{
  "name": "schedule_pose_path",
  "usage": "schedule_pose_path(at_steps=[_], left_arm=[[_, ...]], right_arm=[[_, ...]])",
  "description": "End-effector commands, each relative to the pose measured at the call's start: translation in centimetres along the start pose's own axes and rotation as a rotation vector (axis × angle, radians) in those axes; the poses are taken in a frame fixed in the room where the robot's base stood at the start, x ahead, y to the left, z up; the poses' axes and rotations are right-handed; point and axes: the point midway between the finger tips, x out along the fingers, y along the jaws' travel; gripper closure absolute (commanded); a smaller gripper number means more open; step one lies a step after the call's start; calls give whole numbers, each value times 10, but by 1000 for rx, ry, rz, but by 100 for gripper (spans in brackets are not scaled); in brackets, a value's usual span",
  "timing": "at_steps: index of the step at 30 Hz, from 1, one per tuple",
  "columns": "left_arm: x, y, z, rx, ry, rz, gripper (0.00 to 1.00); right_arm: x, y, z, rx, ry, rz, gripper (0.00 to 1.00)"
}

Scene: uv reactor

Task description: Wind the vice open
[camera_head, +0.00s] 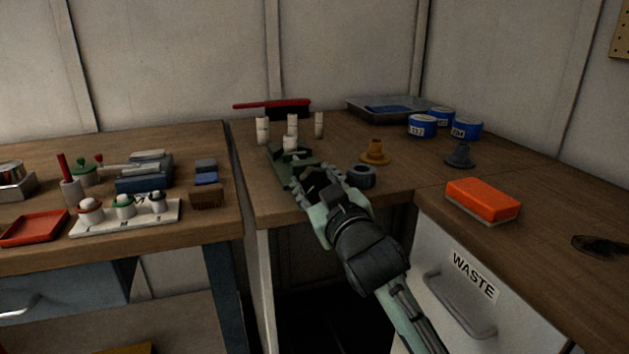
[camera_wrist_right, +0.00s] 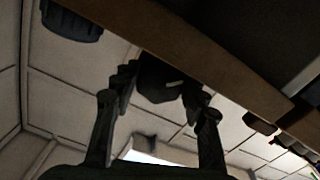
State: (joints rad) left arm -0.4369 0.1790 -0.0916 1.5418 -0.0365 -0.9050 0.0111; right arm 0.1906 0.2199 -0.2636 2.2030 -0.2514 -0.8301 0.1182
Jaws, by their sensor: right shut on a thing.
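The vice (camera_head: 281,163) is a green block-like tool at the front edge of the middle bench, in the head view. Its front end is hidden behind my right gripper (camera_head: 318,183), which reaches up to it from below right. In the right wrist view, the two dark fingers of my right gripper (camera_wrist_right: 160,88) close around a dark, rounded part with a pale streak, which looks like the vice's handle (camera_wrist_right: 157,78). It sits beside the bench edge. My left gripper is in neither view.
A dark ring (camera_head: 361,176) lies just right of my right gripper. White cylinders (camera_head: 291,142) stand close behind the vice. A brass flanged part (camera_head: 375,152), blue tins (camera_head: 422,126) and an orange sponge (camera_head: 482,199) are farther right. The WASTE drawer (camera_head: 470,290) is below the bench.

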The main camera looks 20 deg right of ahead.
Motion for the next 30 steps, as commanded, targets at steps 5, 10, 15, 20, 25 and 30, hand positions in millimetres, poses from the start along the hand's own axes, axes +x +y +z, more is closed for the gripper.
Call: schedule_pose_path(at_steps=[5,10,15,20,25,30], left_arm=[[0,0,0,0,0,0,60],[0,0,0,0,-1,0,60],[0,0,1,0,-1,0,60],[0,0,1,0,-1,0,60],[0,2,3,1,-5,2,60],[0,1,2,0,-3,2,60]], right_arm=[[0,1,-1,-9,3,1,85],[0,1,-1,-8,3,1,85],[0,1,-1,-7,3,1,47],[0,0,-1,-6,2,1,47],[-4,0,0,-6,1,0,47],[-27,0,0,-5,0,-1,47]])
